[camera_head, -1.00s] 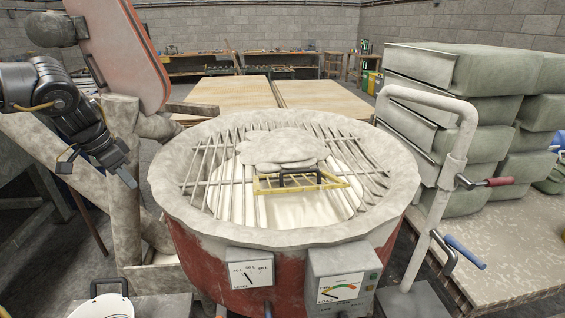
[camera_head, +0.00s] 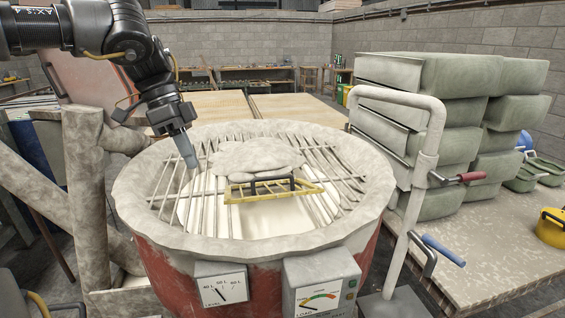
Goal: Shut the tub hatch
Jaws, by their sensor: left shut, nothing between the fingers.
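The tub (camera_head: 262,241) is a large round vessel, red and crusted in pale grey, with a barred grate (camera_head: 328,172) across its top. In the grate is a hatch (camera_head: 274,191) with a yellow frame and a dark handle (camera_head: 271,182). I cannot tell exactly how far it is tilted. A pale opening shows in front of it. A lumpy pale heap (camera_head: 256,157) lies on the grate behind the hatch. My left gripper (camera_head: 191,164) points down over the left part of the grate, shut and empty, left of the hatch and apart from it. My right gripper is out of view.
Two gauge boxes, a level box (camera_head: 221,284) and a larger box (camera_head: 322,281), are fixed to the tub's front. A pale bent pipe (camera_head: 428,150) rises at its right. Stacked green-grey bags (camera_head: 458,85) stand behind the pipe. Boards (camera_head: 300,106) lie behind the tub.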

